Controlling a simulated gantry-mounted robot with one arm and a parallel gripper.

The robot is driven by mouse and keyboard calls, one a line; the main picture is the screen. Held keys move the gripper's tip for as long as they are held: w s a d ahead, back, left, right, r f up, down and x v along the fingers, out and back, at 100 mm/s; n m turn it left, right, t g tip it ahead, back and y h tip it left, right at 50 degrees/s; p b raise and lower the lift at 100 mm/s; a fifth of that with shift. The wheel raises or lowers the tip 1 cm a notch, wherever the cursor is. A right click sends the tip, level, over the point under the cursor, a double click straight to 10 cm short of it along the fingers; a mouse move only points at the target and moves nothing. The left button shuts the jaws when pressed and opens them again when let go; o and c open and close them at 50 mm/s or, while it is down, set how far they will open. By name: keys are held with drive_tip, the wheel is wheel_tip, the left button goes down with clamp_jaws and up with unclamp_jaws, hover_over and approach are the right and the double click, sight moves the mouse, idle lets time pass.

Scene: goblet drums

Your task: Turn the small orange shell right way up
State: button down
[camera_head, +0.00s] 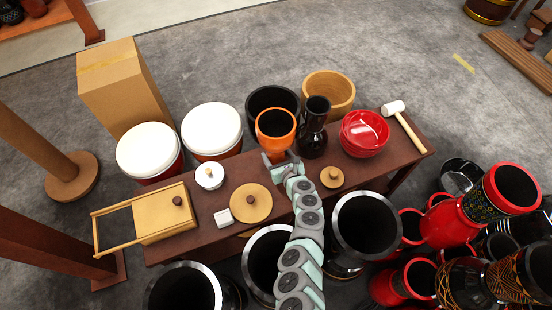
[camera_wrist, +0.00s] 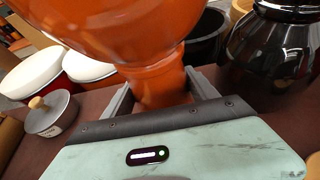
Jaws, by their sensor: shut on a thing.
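The small orange shell (camera_head: 289,140) stands near the back middle of the brown bench, its wide, dark mouth facing up. In the wrist view the orange shell (camera_wrist: 130,30) widens upward above a narrow stem. My gripper (camera_head: 281,163) is at its front side, and in the wrist view the gripper's two fingers (camera_wrist: 161,90) lie on either side of the stem, shut on it. The shell's foot is hidden behind the gripper body. I cannot tell whether the foot touches the bench.
A black goblet shell (camera_head: 313,125) stands close right, a wide black shell (camera_head: 262,101) and a tan one (camera_head: 329,88) behind. Red bowls (camera_head: 364,132), a mallet (camera_head: 402,122), lidded pot (camera_head: 209,178), round wooden lid (camera_head: 250,203) and white drums (camera_head: 211,128) surround it.

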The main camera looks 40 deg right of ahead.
drive_tip(key=shift+f, duration=0.3)
drive_tip(key=shift+f, duration=0.15)
drive_tip(key=shift+c, duration=1.2)
unclamp_jaws()
drive_tip(key=shift+r, duration=0.25)
drive_tip(key=shift+s+a+r+p, duration=0.1)
drive_tip(key=shift+s+r+p, duration=0.15)
drive_tip(key=shift+p, duration=0.2)
drive_tip(key=p+v, duration=0.4)
drive_tip(key=v, duration=0.7)
drive_tip(key=shift+s+f+p, duration=0.15)
drive_tip(key=shift+f+p, duration=0.05)
drive_tip(key=shift+p, duration=0.1)
